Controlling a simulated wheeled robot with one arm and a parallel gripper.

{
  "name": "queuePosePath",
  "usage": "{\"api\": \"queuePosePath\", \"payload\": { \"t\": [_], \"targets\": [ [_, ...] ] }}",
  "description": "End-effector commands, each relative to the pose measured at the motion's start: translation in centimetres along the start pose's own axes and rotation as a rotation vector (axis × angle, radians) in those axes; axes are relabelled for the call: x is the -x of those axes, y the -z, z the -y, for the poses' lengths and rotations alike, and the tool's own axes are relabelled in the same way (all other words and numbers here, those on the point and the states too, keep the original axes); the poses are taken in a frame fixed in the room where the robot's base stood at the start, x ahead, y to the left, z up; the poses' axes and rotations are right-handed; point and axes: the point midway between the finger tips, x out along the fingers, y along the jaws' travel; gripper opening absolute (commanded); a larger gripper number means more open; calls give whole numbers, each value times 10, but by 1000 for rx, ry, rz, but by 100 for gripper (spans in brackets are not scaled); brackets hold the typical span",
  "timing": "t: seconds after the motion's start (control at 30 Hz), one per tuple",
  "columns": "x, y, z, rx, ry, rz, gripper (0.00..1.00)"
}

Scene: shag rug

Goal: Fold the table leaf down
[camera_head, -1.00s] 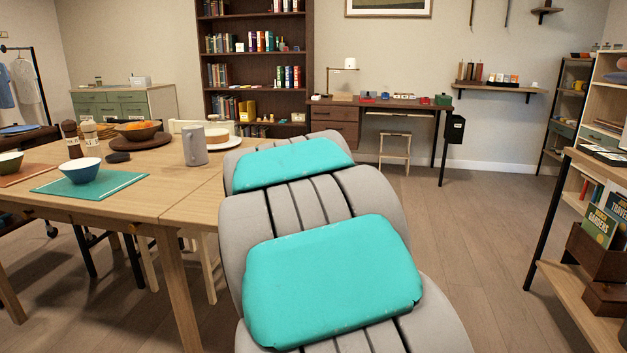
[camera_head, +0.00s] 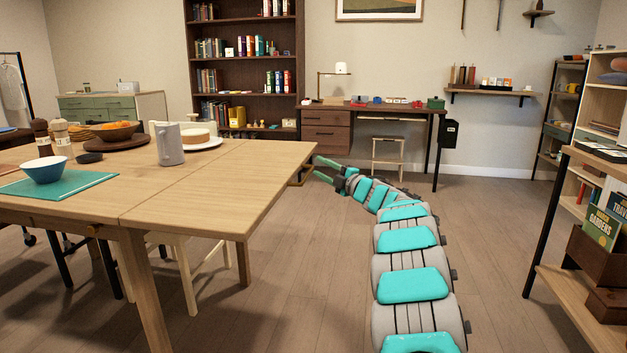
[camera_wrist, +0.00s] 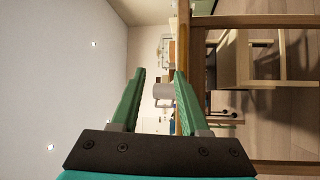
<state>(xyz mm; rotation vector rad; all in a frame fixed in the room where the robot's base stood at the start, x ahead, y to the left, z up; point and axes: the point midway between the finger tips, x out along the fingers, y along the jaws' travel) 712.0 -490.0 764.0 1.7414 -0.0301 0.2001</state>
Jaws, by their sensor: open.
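The wooden table (camera_head: 95,195) stands at the left in the head view. Its leaf (camera_head: 220,190) is the right-hand section beyond a seam, level with the rest of the top and bare. A thin brown bracket (camera_head: 301,178) shows under the leaf's far right corner. My gripper (camera_head: 318,168) is open beside that corner, its green fingers pointing left toward the edge. In the wrist view, my gripper (camera_wrist: 160,72) is open with nothing held. The table edge (camera_wrist: 183,50) runs upright in that view, behind the right finger. I cannot tell if they touch.
A grey mug (camera_head: 169,145), a cake plate (camera_head: 213,142) and a blue bowl (camera_head: 45,170) stand on the fixed top. A stool (camera_head: 388,152) and desk (camera_head: 350,118) are behind. A shelf (camera_head: 575,290) stands at right. The floor right of the leaf is clear apart from my arm.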

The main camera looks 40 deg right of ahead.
Motion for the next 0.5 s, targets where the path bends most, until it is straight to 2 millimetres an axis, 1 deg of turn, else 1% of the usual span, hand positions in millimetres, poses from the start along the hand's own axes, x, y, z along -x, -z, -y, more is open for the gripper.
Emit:
{"api": "queuePosePath", "payload": {
  "t": [0.03, 0.1, 0.2, 0.3, 0.4, 0.5],
  "targets": [
    [10, -5, 12, 10, 0, -38, 45],
    [20, -3, 20, 29, -1, -100, 45],
    [32, 0, 30, 46, -3, -168, 45],
    [38, 2, 35, 55, -3, -204, 45],
    [36, 5, 36, 59, -3, -217, 45],
    [26, 7, 36, 59, -3, -217, 45]
  ]
}}
